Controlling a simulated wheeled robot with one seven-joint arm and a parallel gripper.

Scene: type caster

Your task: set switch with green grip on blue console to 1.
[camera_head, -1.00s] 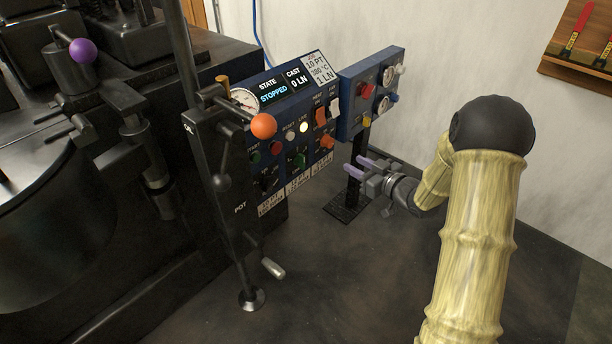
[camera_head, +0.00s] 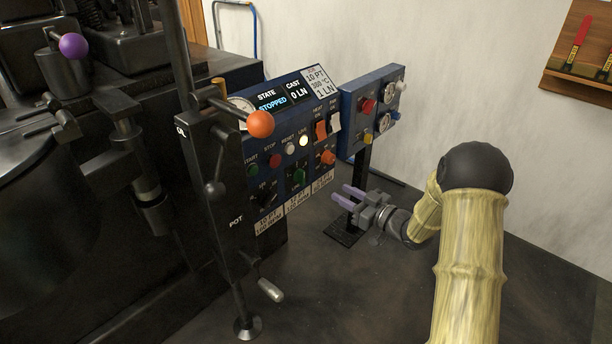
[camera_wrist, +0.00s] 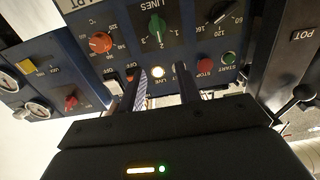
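The blue console (camera_head: 290,128) stands left of centre in the head view, partly hidden behind the black post with the orange ball. Its switch with the green grip (camera_head: 299,176) is on the lower part of the panel. In the wrist view, the green-grip switch (camera_wrist: 156,28) is near the top centre under the word LINES, with numbers around it. Its exact setting is hard to read. My gripper (camera_head: 347,195) is open and empty, to the right of the console and apart from it. In the wrist view, its two fingers (camera_wrist: 161,72) are spread below the switch.
An orange knob (camera_wrist: 100,42) and a black knob (camera_wrist: 224,14) flank the switch. A white lamp (camera_wrist: 158,72), a red button (camera_wrist: 205,65) and rocker switches are close by. A smaller blue box (camera_head: 372,105) stands on a pedestal behind my gripper. A crank handle (camera_head: 270,290) juts out low.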

